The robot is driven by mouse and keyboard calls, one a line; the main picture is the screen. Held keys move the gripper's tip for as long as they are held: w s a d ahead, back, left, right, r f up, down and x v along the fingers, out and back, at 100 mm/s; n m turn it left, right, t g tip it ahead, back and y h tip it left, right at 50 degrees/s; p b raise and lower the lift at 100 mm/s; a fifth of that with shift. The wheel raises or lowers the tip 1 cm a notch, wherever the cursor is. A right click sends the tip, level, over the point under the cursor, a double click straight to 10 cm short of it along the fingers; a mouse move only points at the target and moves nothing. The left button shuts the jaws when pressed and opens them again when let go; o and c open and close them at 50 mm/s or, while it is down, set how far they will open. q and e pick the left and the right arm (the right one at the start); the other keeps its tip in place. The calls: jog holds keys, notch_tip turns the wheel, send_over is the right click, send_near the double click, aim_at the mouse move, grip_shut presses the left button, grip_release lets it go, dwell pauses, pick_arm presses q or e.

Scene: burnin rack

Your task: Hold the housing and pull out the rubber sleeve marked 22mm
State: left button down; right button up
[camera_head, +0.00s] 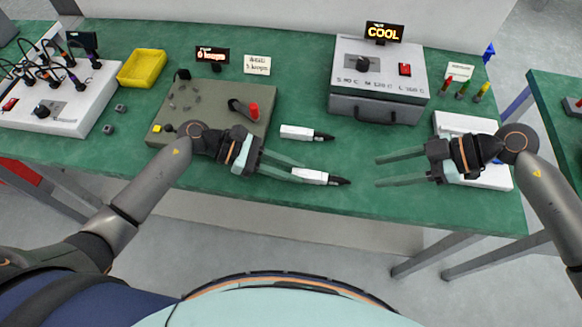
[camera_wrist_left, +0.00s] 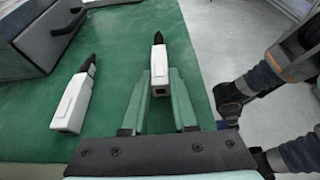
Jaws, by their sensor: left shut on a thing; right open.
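Two white housings, each with a black sleeve-like tip, are at the middle of the green table. My left gripper (camera_head: 299,173) is shut on the front housing (camera_head: 311,177); its black sleeve (camera_head: 340,182) points right, towards my right gripper. In the left wrist view this housing (camera_wrist_left: 159,75) sits between the fingertips, with the black sleeve (camera_wrist_left: 158,38) pointing away. The other housing (camera_head: 297,132), with its black sleeve (camera_head: 323,137), lies free behind it. My right gripper (camera_head: 376,171) is open and empty, facing the held sleeve with a gap. No size marking is readable on either sleeve.
A grey box with a drawer (camera_head: 378,85) and a "COOL" sign (camera_head: 384,33) stands behind. A white tray (camera_head: 450,122) is under my right arm. A panel with a red knob (camera_head: 210,108), a yellow bin (camera_head: 142,68) and a cabled unit (camera_head: 60,105) are on the left.

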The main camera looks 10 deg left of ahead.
dwell(0.6)
jog(key=n, duration=0.4)
jog(key=shift+f+n, duration=0.2)
jog(key=shift+n, duration=0.1)
jog(key=n, duration=0.4)
jog(key=shift+f+n+y, duration=0.2)
jog(key=shift+n+y, duration=0.2)
jog(key=n, duration=0.3)
jog(key=shift+f, duration=0.15)
jog(key=n, duration=0.5)
jog(key=shift+f+y, duration=0.2)
jog(key=shift+y, duration=0.1)
jog(key=n, duration=0.4)
jog(key=shift+f+n, duration=0.2)
jog(key=shift+n, duration=0.2)
jog(key=n, duration=0.4)
jog(key=shift+f+n+y, duration=0.25)
jog(key=shift+n+y, duration=0.15)
jog(key=n, duration=0.4)
jog(key=shift+d+f+n, duration=0.1)
jog(key=shift+f+n, duration=0.1)
jog(key=shift+n, duration=0.2)
jog(key=n, duration=0.4)
jog(key=shift+f+y, duration=0.2)
jog(key=shift+y, duration=0.2)
